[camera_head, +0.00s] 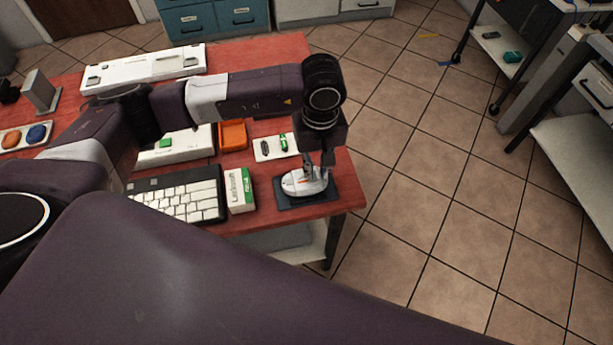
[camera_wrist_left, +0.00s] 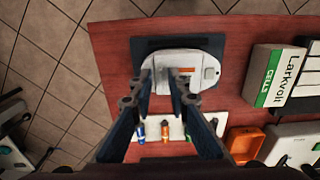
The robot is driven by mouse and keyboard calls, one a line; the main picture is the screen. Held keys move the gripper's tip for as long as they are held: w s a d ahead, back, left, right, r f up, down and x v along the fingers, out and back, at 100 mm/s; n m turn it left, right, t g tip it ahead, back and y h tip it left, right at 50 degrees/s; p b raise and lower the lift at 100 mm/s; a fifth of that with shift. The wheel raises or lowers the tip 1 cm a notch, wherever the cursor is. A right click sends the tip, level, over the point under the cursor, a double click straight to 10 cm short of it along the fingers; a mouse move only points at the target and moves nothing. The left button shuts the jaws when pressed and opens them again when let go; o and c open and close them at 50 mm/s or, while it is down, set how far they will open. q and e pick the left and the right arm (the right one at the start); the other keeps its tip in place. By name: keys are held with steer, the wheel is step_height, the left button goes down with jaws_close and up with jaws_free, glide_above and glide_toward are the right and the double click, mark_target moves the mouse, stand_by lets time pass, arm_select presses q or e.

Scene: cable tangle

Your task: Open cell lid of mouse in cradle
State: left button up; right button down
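The white mouse (camera_head: 296,184) sits in a dark cradle (camera_head: 327,199) at the near right corner of the red table. In the left wrist view, the mouse (camera_wrist_left: 204,60) shows a small orange mark (camera_wrist_left: 183,70) on its face, and the cradle (camera_wrist_left: 146,46) shows behind it. My left gripper (camera_head: 315,168) points down over the mouse. In the wrist view, its two fingertips (camera_wrist_left: 160,82) are apart over the mouse's near half, with nothing visible gripped between them. Whether they touch the mouse, I cannot tell. The lid's outline is not clear. My right gripper is not in view.
A white tray (camera_head: 262,157) with small cells lies behind the mouse. A white and green box (camera_head: 240,190), a keyboard (camera_head: 190,199) and an orange bin (camera_head: 233,135) stand to the left. The table ends close to the cradle's right; beyond is tiled floor.

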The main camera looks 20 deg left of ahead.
arm_select(q)
steer(key=shift+b, duration=0.35)
stand_by(0.6)
jaws_close()
